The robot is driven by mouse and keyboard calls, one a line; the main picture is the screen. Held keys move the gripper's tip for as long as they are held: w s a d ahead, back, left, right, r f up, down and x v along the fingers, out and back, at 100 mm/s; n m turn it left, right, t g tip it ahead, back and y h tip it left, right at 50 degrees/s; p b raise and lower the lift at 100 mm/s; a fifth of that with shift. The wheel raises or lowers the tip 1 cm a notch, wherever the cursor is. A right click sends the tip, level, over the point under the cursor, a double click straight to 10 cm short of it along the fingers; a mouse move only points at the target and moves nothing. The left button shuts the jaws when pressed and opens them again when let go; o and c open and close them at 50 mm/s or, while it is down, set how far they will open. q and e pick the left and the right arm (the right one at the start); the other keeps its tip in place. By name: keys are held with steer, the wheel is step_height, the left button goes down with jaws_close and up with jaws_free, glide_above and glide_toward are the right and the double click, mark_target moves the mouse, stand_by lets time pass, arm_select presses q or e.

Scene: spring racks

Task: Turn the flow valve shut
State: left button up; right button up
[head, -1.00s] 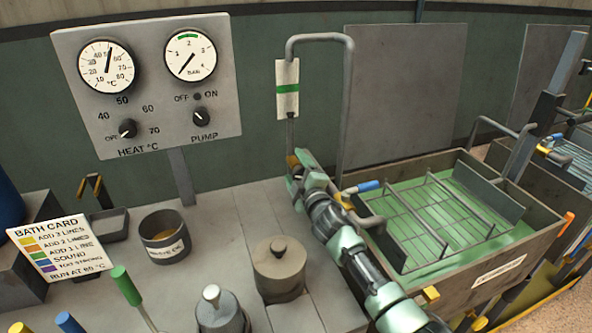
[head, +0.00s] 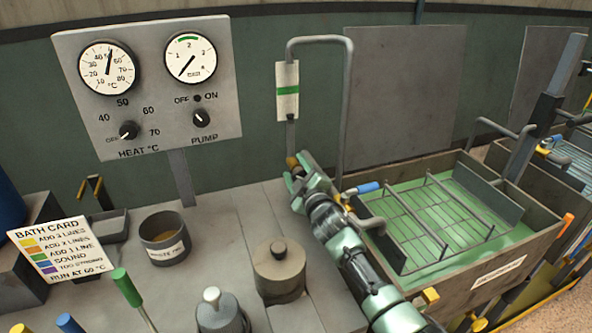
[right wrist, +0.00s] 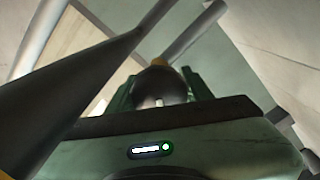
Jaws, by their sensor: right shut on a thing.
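The flow valve shows as a small brass-coloured part (head: 292,162) at the foot of a thin grey pipe, below a white sight tube (head: 287,92) with a green band. My right gripper (head: 296,176) reaches up to it from the lower right and is shut on the valve's handle. The fingers hide most of the handle, so its angle is not clear. In the right wrist view, the fingers (right wrist: 160,88) close around a dark rounded part, with the brass-coloured part (right wrist: 158,62) just beyond. My left gripper is not in view.
A bent grey pipe (head: 346,110) rises close beside my right gripper. A bath tank (head: 490,282) with green liquid and a wire rack stands right of my arm. A lidded pot (head: 279,270) stands left of it. The gauge panel (head: 225,75) is at the back left.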

mark_target(302, 178)
steer(key=shift+m, duration=2)
steer(key=o, duration=1.3)
steer(key=shift+d, duration=0.1)
steer(key=shift+p+v, duration=0.3)
steer(key=shift+v, duration=3.55)
steer(key=shift+o, duration=0.2)
steer(key=shift+r, duration=0.1)
